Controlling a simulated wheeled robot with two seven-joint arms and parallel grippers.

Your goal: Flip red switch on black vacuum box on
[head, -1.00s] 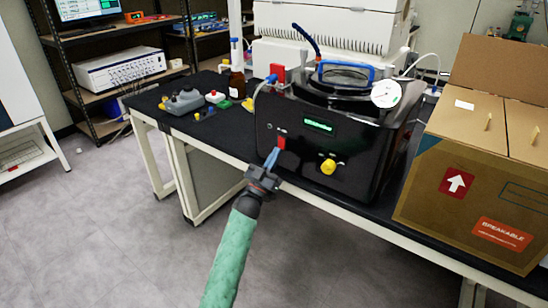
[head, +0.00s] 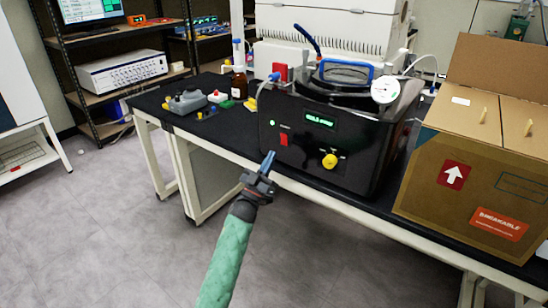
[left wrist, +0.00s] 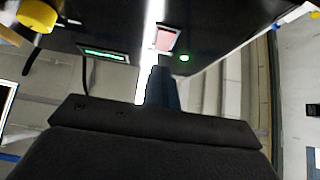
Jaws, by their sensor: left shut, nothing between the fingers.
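The black vacuum box (head: 350,160) stands on the dark bench top. Its front carries a red switch (head: 283,140), a lit green indicator (head: 272,123), a green display (head: 320,119) and a yellow knob (head: 330,160). My left gripper (head: 270,158) is shut and empty, a little below and left of the switch, apart from it in the head view. In the left wrist view the switch (left wrist: 166,39) shows just beyond the gripper fingers (left wrist: 161,85), with the lit green indicator (left wrist: 184,58) beside it. My right gripper is not in view.
A cardboard box (head: 470,190) stands close to the right of the vacuum box. A brown bottle (head: 239,84) and small coloured items (head: 187,102) are on the bench to the left. The floor in front is clear.

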